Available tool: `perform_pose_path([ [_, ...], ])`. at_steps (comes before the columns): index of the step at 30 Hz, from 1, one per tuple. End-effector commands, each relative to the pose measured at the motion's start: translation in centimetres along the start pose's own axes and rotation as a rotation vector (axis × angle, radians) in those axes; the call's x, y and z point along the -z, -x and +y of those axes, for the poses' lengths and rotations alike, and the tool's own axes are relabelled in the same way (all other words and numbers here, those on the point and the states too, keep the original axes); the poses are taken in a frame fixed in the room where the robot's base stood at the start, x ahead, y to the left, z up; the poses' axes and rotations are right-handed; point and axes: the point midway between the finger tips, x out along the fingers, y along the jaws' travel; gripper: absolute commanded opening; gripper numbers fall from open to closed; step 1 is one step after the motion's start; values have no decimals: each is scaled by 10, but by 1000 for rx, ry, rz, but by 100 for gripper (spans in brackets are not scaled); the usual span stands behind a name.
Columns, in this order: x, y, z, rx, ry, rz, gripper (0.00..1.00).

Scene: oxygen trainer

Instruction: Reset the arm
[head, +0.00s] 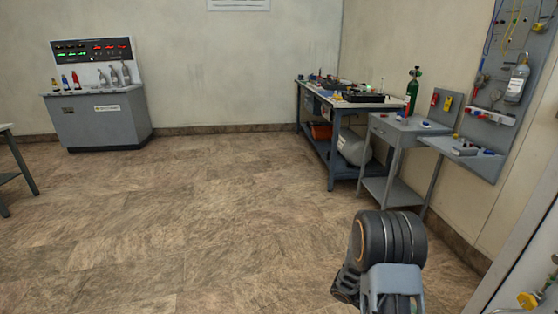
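Part of my arm shows at the lower right of the head view, as dark rounded links with a grey bracket in front of the bare floor (190,230). The end of the arm is out of the picture or hidden, so my gripper's fingers do not show. The arm touches nothing that I can see.
A grey console (100,120) with a lit display panel (92,50) stands at the back left. A workbench (327,142), a small grey table (398,131) and a wall panel (485,135) line the right wall. A table edge (10,179) shows far left. The middle floor is clear.

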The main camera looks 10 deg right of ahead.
Motion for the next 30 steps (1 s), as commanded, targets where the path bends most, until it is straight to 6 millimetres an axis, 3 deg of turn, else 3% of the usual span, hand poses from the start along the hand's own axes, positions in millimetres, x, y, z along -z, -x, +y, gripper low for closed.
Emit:
perform_pose_path([
  [1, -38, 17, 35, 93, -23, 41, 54],
  [9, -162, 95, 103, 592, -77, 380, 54],
  [15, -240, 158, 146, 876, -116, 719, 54],
  [22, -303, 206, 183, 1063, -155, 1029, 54],
  [30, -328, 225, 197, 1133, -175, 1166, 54],
])
